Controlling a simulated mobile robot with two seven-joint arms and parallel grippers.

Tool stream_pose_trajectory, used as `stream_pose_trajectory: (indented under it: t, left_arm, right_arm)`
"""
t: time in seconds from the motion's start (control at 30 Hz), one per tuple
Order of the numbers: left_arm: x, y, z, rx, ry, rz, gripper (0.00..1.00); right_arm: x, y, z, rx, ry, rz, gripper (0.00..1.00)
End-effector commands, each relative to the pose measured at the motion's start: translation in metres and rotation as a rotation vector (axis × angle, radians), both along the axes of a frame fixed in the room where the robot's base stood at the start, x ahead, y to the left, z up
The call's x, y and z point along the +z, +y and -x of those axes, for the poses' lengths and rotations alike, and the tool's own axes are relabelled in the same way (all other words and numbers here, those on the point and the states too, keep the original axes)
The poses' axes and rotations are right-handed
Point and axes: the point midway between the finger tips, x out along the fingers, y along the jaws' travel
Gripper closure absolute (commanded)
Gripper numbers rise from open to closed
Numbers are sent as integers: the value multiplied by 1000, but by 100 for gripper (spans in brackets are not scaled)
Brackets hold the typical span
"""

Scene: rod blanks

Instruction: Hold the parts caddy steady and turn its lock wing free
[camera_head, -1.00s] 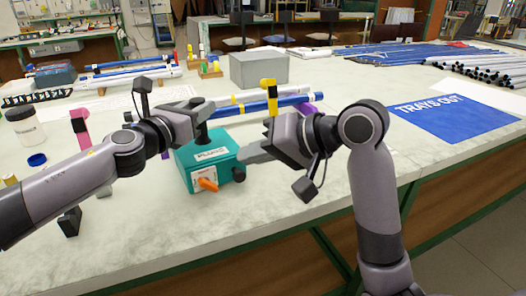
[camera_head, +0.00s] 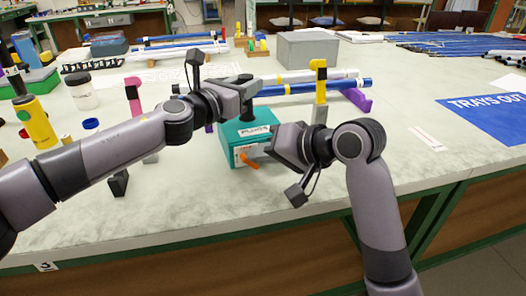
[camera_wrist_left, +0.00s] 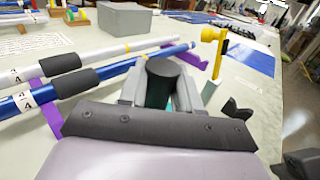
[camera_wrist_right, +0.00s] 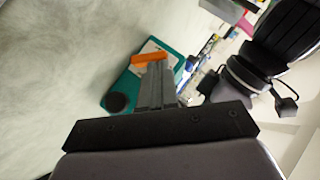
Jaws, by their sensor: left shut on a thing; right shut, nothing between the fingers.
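The parts caddy (camera_head: 229,133) is a teal box with a "PLUGS" label on top, standing upright on the table. Its orange lock wing (camera_head: 246,158) sits on a white plate on the front face. My left gripper (camera_head: 247,96) is shut on the caddy's dark top handle; the handle's round top (camera_wrist_left: 163,67) shows between the fingers in the left wrist view. My right gripper (camera_head: 268,150) is shut and empty by the front right of the caddy. In the right wrist view its fingertips (camera_wrist_right: 154,68) overlap the orange wing (camera_wrist_right: 149,60); contact cannot be told. A dark round knob (camera_wrist_right: 118,102) shows too.
A grey box (camera_head: 307,50) stands farther back. A pink stand (camera_head: 133,96) and yellow bottle (camera_head: 35,122) are at left. The table front is mostly clear.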

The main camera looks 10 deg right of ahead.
Motion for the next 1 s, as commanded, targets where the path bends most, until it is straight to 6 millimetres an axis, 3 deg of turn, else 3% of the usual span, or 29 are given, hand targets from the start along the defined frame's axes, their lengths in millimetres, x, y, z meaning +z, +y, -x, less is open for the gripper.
stream_pose_trajectory:
  t: [0.57, 1.0]
  left_arm:
    - [1, -1, 1, -2, 0, 3, 100]
    - [1, -2, 2, -5, 2, 3, 100]
  right_arm:
    - [-5, 15, 2, 3, -23, 271, 100]
    - [-8, 27, 4, 7, -18, 272, 100]
